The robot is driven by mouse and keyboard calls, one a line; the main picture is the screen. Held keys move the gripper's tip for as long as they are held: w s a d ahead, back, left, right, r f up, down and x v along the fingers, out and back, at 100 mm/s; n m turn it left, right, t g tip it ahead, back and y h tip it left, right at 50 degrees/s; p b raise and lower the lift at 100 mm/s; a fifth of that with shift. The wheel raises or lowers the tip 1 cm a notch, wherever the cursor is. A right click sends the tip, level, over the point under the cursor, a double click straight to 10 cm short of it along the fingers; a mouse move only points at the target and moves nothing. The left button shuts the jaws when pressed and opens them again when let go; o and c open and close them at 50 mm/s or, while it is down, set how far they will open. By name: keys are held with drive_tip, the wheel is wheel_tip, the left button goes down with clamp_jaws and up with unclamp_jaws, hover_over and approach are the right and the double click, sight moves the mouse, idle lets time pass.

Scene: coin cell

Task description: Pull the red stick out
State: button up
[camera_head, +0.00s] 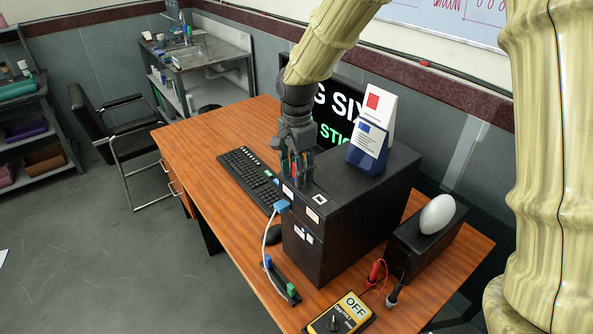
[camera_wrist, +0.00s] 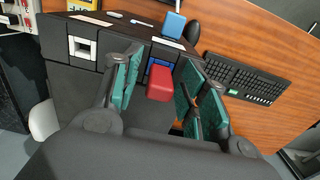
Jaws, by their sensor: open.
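The red stick (camera_wrist: 160,82) stands out of the top of the black computer case (camera_head: 345,205), beside a blue part (camera_wrist: 161,58) in the wrist view. My gripper (camera_wrist: 163,88) is open, its two teal-padded fingers on either side of the red stick, with visible gaps. In the head view my gripper (camera_head: 298,168) points down over the case's front top edge. The stick is mostly hidden there by the fingers. The stick's lower part is hidden from above.
A blue plug (camera_head: 282,206) with a white cable juts from the case front. A blue-and-white card holder (camera_head: 366,150) stands on the case. A keyboard (camera_head: 248,178) lies to the left, a yellow meter (camera_head: 341,316) in front, and a black box with a white egg-shaped object (camera_head: 437,214) to the right.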

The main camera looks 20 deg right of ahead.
idle(0.5)
clamp_jaws()
drive_tip(key=shift+r+p, duration=0.15)
drive_tip(key=shift+p, duration=0.2)
drive_tip(key=shift+r+p, duration=0.6)
drive_tip(key=shift+r, duration=0.05)
drive_tip(key=shift+r, duration=0.25)
drive_tip(key=shift+r+p, duration=1.9)
drive_tip(key=shift+r, duration=0.1)
